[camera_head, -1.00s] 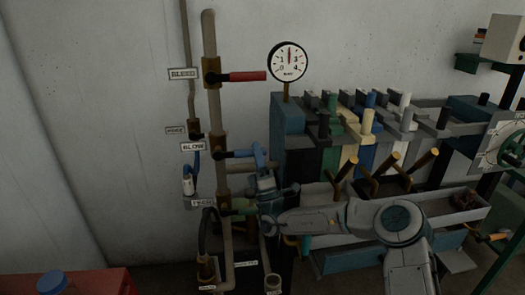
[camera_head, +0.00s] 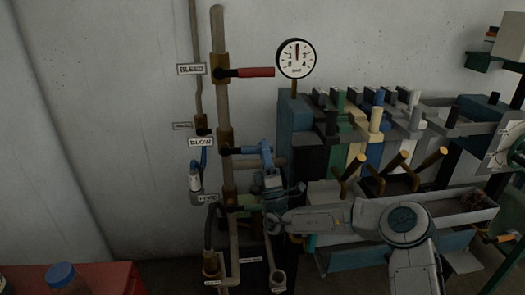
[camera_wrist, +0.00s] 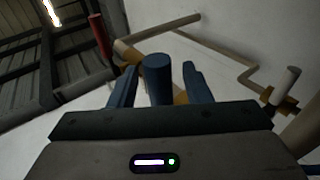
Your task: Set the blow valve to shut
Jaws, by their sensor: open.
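The blow valve has a blue lever (camera_head: 245,150) that points right, roughly level, from the upright pipe. Its label BLOW (camera_head: 201,141) is at the left. My gripper (camera_head: 267,163) is at the lever's right end, reaching up from below. In the wrist view, the round blue lever end (camera_wrist: 157,72) stands between the two blue fingers of my gripper (camera_wrist: 160,85), with a gap on each side. The jaws are open around it. In the head view the fingers partly blend with the lever.
A green-handled valve (camera_head: 246,204) is just below, behind my gripper. Several coloured blocks and levers (camera_head: 365,130) crowd the right. A red surface (camera_head: 95,280) is lower left.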

